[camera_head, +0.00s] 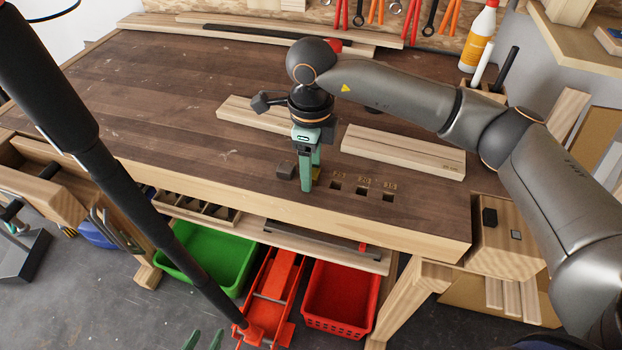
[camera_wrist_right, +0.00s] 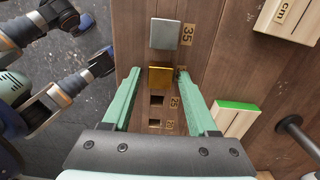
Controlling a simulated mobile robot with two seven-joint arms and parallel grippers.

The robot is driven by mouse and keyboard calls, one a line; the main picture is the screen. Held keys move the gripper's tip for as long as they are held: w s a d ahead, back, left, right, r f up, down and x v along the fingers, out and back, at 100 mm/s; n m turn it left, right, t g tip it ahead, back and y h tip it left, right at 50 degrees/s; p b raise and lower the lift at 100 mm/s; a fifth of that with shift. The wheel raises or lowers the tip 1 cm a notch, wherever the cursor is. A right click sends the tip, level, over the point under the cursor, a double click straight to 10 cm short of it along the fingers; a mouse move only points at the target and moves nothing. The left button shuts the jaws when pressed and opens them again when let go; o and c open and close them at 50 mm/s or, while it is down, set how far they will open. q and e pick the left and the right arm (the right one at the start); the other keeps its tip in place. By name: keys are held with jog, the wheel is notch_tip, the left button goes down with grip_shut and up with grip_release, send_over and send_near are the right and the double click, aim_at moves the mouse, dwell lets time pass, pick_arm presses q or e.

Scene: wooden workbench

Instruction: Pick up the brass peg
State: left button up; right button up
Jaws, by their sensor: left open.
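The brass peg (camera_wrist_right: 160,77) has a square gold top and stands at the workbench between the fingertips of my right gripper (camera_wrist_right: 160,80) in the wrist view. The fingers are apart, with a gap on each side of the peg. In the head view the peg (camera_head: 317,174) is mostly hidden behind the green fingers of my right gripper (camera_head: 306,188), which point down at the bench.
A grey square peg (camera_wrist_right: 165,33) stands beside the brass one, near a "35" label. Square holes (camera_head: 362,190) with number labels lie to the right. Wooden boards (camera_head: 403,150) lie behind. Green (camera_head: 215,250) and red (camera_head: 341,300) bins sit below the bench front. The left benchtop is clear.

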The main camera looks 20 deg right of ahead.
grip_shut()
dwell(0.5)
jog(key=shift+r, duration=0.4)
notch_tip(320, 180, up, 5)
jog(key=p, duration=0.3)
jog(key=shift+p, duration=0.3)
pick_arm(q)
jog(key=s+a+r+p, duration=0.2)
jog(key=a+r+p, duration=0.1)
jog(key=r+p, duration=0.3)
jog(key=shift+a+r+n+y+p, duration=0.3)
jog(key=shift+a+r+y+p, duration=0.1)
jog(key=shift+r, duration=0.6)
pick_arm(e)
notch_tip(320, 180, up, 11)
jog(key=shift+r, duration=0.15)
